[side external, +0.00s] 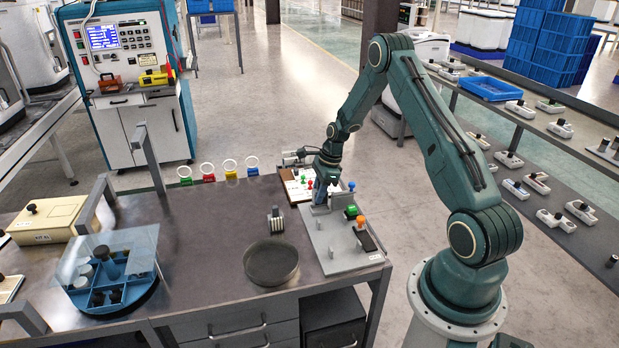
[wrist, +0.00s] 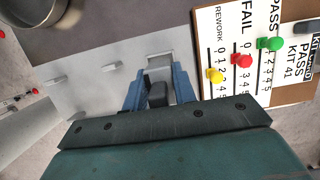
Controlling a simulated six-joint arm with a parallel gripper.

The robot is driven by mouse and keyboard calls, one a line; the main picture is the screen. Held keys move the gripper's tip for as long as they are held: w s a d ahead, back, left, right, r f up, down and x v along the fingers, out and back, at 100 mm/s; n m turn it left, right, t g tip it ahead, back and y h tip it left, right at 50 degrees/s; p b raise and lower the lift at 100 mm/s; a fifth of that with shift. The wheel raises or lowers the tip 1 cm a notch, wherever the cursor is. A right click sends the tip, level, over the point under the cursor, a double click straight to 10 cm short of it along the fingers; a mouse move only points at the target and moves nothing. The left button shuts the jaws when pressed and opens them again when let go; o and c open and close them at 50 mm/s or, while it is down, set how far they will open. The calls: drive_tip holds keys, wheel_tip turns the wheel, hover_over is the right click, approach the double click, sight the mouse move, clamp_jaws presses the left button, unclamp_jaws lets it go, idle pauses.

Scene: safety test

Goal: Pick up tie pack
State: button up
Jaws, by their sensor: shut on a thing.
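My gripper (side external: 321,196) is low over the grey fixture plate (side external: 318,240) at the right side of the bench. In the wrist view its two blue fingers (wrist: 159,82) are shut on a small dark block (wrist: 157,95). A light grey bracket-like piece (wrist: 160,62) shows just beyond the fingertips. I cannot tell for sure whether the dark block is the tie pack, as no label on it is readable. In the side view the fingers and arm hide the held thing. I cannot tell whether it still touches the plate.
A tally board (wrist: 222,30) with yellow, red and green pegs lies close beside my gripper. Green (side external: 350,212) and orange (side external: 360,222) knobs stand on the plate. A round dark tray (side external: 271,263) and a clear-lidded blue carousel (side external: 112,290) stand left.

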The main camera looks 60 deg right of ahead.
wheel_tip(320, 180, up, 17)
idle(0.4)
idle(0.5)
